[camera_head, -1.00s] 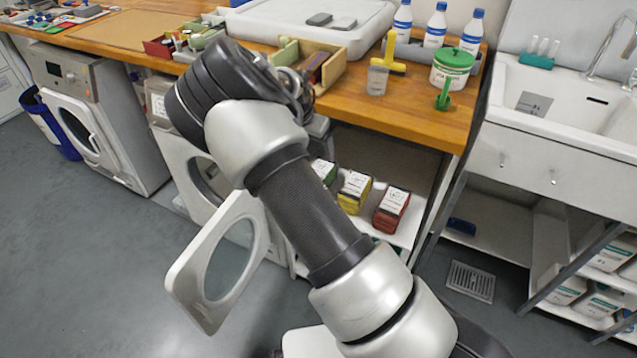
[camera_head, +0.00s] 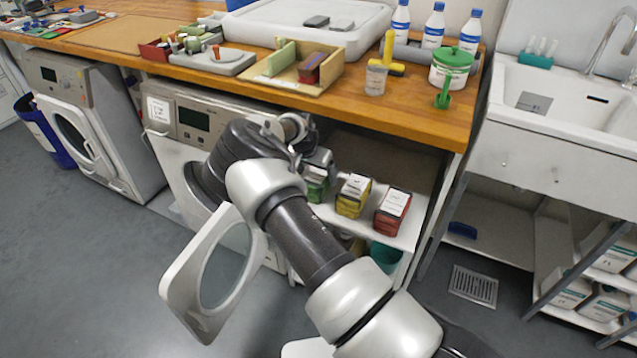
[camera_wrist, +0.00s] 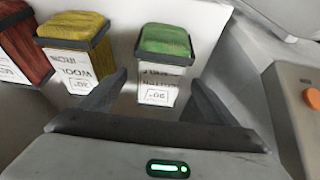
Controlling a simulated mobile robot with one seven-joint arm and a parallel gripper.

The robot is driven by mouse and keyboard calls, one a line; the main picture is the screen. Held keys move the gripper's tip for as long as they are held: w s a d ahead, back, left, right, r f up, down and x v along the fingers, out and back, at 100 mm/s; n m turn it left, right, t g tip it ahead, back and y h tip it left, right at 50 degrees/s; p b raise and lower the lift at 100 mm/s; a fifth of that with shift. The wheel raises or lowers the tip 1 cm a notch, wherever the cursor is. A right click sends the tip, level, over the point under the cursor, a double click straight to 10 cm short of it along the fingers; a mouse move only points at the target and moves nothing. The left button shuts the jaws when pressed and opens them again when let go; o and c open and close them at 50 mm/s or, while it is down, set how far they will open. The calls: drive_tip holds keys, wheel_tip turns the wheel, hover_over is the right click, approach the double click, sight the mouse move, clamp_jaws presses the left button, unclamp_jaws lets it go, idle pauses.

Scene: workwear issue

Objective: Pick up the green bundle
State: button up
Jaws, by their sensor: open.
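The green bundle (camera_wrist: 164,62) sits on a white shelf (camera_wrist: 130,30) and carries a white label. In the wrist view it stands ahead of and between the two open fingers of my gripper (camera_wrist: 158,88). I cannot tell how far it reaches between them. In the head view the green bundle (camera_head: 316,184) is partly hidden by my gripper (camera_head: 312,160), which is at shelf height under the workbench. The yellow bundle (camera_head: 353,195) and the red bundle (camera_head: 392,212) stand to its right on the shelf.
A washing machine (camera_head: 185,118) with its round door (camera_head: 212,268) swung open stands left of the shelf. The wooden workbench (camera_head: 415,118) overhangs the bundles. A teal container (camera_head: 385,256) is below the shelf.

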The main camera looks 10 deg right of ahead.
sight(317, 175)
drive_tip(key=b+x, duration=0.1)
drive_tip(key=x, duration=0.3)
drive_tip(key=shift+f, duration=0.3)
drive_tip(key=shift+c, duration=0.5)
drive_tip(key=c, duration=1.1)
drive_tip(key=shift+c, duration=0.6)
drive_tip(key=shift+d+r, duration=0.1)
drive_tip(key=shift+r, duration=0.05)
